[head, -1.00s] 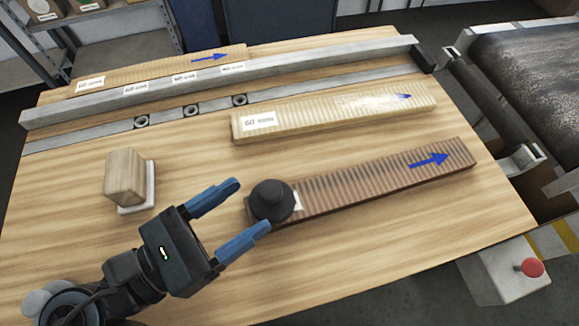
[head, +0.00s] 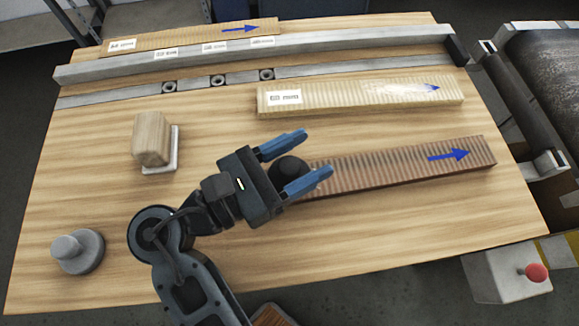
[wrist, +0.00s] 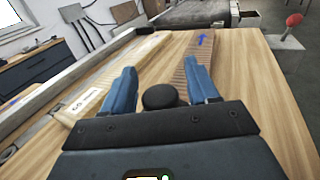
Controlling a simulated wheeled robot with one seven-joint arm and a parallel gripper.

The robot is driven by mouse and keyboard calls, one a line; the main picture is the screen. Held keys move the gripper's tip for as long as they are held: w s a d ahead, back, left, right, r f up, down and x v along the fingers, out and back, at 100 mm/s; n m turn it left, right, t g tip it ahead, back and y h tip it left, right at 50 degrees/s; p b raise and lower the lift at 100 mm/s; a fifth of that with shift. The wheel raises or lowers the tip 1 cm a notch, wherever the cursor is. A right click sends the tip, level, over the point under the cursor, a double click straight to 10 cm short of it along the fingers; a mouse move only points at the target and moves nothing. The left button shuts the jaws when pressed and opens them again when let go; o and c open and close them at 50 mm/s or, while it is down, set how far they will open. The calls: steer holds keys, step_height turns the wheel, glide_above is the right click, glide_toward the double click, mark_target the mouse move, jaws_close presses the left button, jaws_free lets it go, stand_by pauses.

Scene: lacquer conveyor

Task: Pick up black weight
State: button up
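The black weight (head: 290,170) is a dark cylinder with a knob on top, at the left end of the dark brown ribbed board. My gripper (head: 312,158) has blue fingers that are apart, one on each side of the weight. In the wrist view the weight's round black top (wrist: 160,97) shows between the two fingers, with a gap visible on both sides. The gripper's body hides part of the weight in the head view. I cannot tell how far down the fingers reach beside it.
The dark ribbed board (head: 400,168) and a pale ribbed board (head: 360,97) lie on the wooden table. A grey weight (head: 78,251) and a wooden block (head: 152,139) stand at left. A metal rail (head: 350,50) crosses the back. A red button (head: 537,272) is at lower right.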

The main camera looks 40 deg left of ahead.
jaws_close()
stand_by(0.3)
steer(key=shift+r, duration=0.15)
